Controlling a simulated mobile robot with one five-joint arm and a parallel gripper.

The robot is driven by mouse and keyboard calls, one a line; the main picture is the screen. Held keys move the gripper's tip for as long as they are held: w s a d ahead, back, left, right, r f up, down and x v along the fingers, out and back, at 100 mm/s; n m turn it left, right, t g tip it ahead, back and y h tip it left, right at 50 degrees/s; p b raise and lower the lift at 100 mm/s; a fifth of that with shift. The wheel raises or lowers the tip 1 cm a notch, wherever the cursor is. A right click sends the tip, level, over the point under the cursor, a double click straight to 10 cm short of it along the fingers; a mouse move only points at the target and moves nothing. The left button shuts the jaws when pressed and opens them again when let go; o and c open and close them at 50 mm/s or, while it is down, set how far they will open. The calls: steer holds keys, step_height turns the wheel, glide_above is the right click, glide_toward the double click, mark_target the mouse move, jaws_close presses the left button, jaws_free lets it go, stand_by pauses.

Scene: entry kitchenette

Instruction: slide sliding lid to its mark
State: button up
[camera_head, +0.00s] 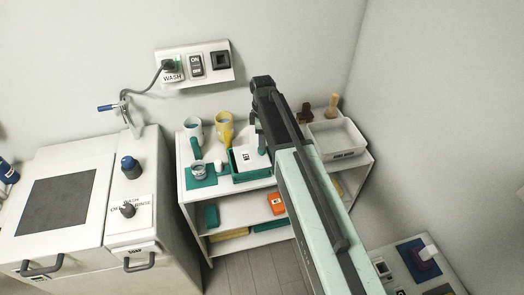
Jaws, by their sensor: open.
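A teal box (252,177) stands near the front of the white shelf unit's top. A white sliding lid (241,164) with a small dark marking lies over it. My arm reaches in from the lower right, and its end bends down behind the box. My gripper (262,145) points down close to the lid's right part and is open. The arm hides part of it, so I cannot tell whether it touches the lid. The lid's right edge and any target mark are not clear.
A white tray (337,138) stands right of my arm. A white washer unit (85,205) stands at left.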

mark_target(251, 153)
step_height(251, 153, down, 4)
steer(key=b, duration=0.3)
steer(key=shift+f, duration=0.2)
steer(key=shift+r, duration=0.1)
jaws_close()
stand_by(1.0)
